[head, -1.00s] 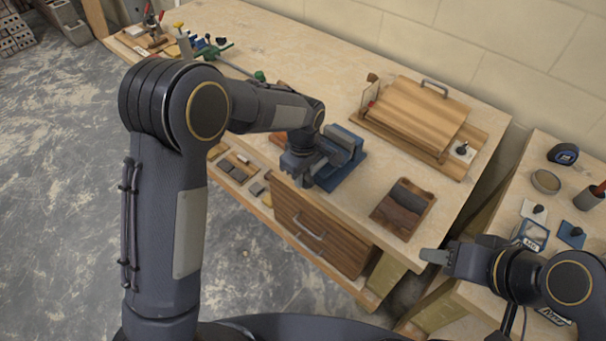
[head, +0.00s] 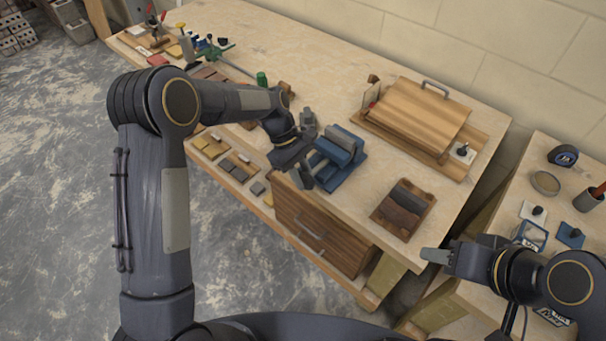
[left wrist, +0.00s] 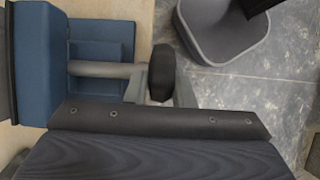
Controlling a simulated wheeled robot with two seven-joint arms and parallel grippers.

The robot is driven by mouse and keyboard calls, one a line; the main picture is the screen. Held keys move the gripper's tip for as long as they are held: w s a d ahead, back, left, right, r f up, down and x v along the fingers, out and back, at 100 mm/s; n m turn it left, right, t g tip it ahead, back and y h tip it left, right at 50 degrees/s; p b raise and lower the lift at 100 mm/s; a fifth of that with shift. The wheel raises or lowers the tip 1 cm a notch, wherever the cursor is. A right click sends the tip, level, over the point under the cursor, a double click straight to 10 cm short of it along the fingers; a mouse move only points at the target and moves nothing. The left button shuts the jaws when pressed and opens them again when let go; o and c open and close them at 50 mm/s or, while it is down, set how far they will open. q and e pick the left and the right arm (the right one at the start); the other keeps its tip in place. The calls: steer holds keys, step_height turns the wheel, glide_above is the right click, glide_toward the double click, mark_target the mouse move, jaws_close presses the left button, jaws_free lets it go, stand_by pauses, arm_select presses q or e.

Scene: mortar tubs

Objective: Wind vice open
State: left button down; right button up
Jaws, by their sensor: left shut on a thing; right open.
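The blue vice (head: 338,150) stands at the front edge of the bench, above a wooden drawer. My left gripper (head: 302,178) is at its front left side, at the screw end, shut on the vice handle. In the left wrist view the blue vice body (left wrist: 35,65) is at the left. A grey screw (left wrist: 100,69) runs from it to a dark rounded handle piece (left wrist: 162,72). The gripper's dark body covers the lower part of that view, so the exact grip is partly hidden. My right gripper (head: 438,257) is open and empty, off the bench's right corner.
A wooden box with a grey handle (head: 420,115) stands behind the vice. A tray with dark blocks (head: 403,208) lies to its right. The drawer front (head: 318,230) is below. Clamps and small tools lie at the far left. A second bench (head: 560,200) is at the right.

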arm_select(q)
steer(key=shift+g+h, duration=0.4)
steer(key=shift+h, duration=0.1)
steer(key=shift+w, duration=0.1)
steer(key=c, duration=1.3)
jaws_free()
steer(key=shift+o, duration=0.2)
steer(key=b+v, duration=0.1)
steer(key=v, duration=0.6)
steer(key=shift+w+a+r, duration=0.15)
steer(key=shift+a+r, duration=0.1)
